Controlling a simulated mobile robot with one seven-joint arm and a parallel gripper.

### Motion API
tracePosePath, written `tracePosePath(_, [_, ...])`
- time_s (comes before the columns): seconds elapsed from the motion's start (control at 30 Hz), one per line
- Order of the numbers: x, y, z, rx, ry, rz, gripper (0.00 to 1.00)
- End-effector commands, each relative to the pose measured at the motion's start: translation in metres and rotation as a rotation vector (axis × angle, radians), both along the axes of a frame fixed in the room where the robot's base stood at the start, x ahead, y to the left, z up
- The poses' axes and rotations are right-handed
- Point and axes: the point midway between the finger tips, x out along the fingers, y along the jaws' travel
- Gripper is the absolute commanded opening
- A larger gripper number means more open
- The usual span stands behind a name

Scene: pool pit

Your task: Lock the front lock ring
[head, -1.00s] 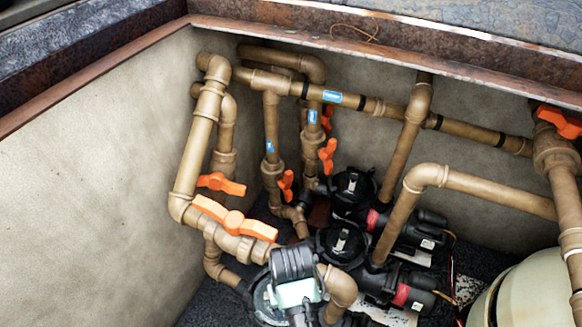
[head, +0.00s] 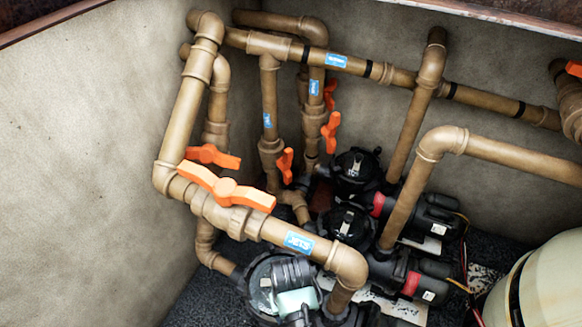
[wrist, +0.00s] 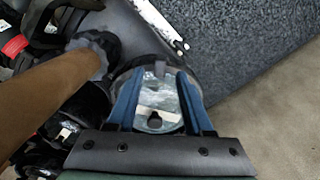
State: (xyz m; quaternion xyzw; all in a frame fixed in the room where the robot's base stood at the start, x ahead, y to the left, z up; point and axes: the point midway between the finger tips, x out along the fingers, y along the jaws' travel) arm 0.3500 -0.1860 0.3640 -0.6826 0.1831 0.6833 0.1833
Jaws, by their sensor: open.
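The front lock ring (head: 256,306) is the dark ring around a clear round lid on the nearest pump, at the bottom middle of the head view. My gripper (head: 292,302) is over the right part of this lid and hides part of the ring. In the wrist view, the clear lid (wrist: 160,97) lies between the two blue fingers of my open gripper (wrist: 157,82). The dark ring (wrist: 150,63) shows past the fingertips. I cannot tell whether the fingers touch the ring. Nothing is held.
A brown pipe with a blue JETS label (head: 299,242) runs close above the lid. An orange valve handle (head: 225,188) is left of it. Two black-lidded pumps (head: 347,225) stand behind. A pale tank (head: 545,290) is at right. Dark floor (wrist: 235,50) is open beside the pump.

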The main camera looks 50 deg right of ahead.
Motion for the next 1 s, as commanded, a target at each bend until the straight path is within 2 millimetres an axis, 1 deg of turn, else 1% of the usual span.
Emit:
tracePosePath(0.03, [0.000,0.000,-0.014,0.001,0.001,0.000,0.51])
tracePosePath(0.2, [0.000,0.000,-0.030,0.000,0.000,0.000,0.51])
tracePosePath(0.33, [0.000,0.000,-0.034,-0.001,-0.001,0.000,0.51])
tracePosePath(0.6, [0.000,0.000,-0.033,-0.001,-0.001,0.000,0.51])
tracePosePath(0.67, [0.000,0.000,-0.033,-0.001,-0.001,0.000,0.40])
tracePosePath(0.8, [0.000,0.000,-0.033,-0.001,-0.001,0.000,0.15])
tracePosePath(0.9, [0.000,0.000,-0.033,-0.001,-0.001,0.000,0.00])
tracePosePath(1.0, [0.000,0.000,-0.033,-0.001,-0.001,0.000,0.00])
